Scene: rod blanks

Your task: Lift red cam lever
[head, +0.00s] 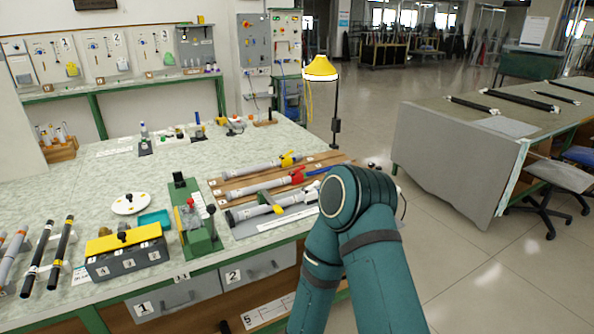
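A red lever (297,176) sits at the right end of a grey rod (258,186), the middle one of several rods lying side by side on the right part of the bench. It lies low along the rod; whether it is clamped or loose I cannot tell. A teal arm of mine rises from the bottom right, its bent joint just right of the rods, covering the bench corner there. Neither of my grippers shows. Smaller red parts, including a red knob (211,209), are on the green fixture (197,230).
A rod with a yellow lever (290,159) lies behind and one with a yellow-green lever (272,206) in front. A blue piece (318,171) lies close right of the red lever. A yellow lamp (320,69) stands behind. Bare bench top (95,190) is at left.

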